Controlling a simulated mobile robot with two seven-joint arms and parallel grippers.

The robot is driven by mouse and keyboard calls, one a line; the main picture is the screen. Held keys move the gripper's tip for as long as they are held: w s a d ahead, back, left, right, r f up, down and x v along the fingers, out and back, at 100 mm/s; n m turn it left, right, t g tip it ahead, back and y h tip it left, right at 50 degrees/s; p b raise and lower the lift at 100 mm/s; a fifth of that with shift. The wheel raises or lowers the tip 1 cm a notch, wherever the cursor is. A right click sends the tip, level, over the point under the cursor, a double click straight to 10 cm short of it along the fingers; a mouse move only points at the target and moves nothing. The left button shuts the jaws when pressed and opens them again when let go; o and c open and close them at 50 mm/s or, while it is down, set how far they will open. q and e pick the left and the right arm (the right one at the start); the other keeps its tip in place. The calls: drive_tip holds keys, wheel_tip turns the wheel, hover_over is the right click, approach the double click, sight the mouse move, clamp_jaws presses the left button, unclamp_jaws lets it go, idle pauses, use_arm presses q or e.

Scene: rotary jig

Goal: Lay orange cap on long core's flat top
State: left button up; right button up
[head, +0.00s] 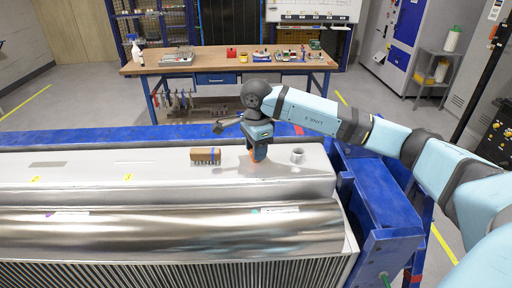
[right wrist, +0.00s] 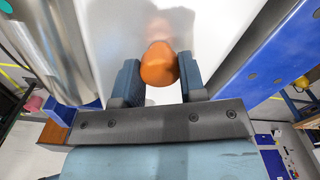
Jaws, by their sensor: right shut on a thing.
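The long core (head: 90,172) is a big shiny silver block with a flat top and a finned front. My right gripper (head: 256,156) is low over the right part of that flat top, shut on the orange cap (head: 254,157). In the right wrist view, the rounded orange cap (right wrist: 159,63) sits between the two dark fingers of my right gripper (right wrist: 160,80), with the pale flat top behind it. I cannot tell whether the cap touches the top. My left gripper is not in view.
On the flat top, a wooden brush (head: 206,155) lies left of the gripper and a small grey ring-like part (head: 298,155) stands to its right. A blue frame (head: 385,215) borders the core. A workbench (head: 220,61) stands behind. The top's left part is mostly clear.

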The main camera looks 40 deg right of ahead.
drive_tip(key=shift+f, duration=0.2)
drive_tip(key=o, duration=0.9)
drive_tip(key=shift+r, duration=0.1)
drive_tip(key=shift+r, duration=0.55)
wheel_tip(320, 180, up, 11)
drive_tip(key=b, duration=0.2)
drive_tip(key=shift+r+b, duration=0.1)
drive_tip(key=shift+b, duration=0.3)
drive_tip(key=shift+s, duration=0.1)
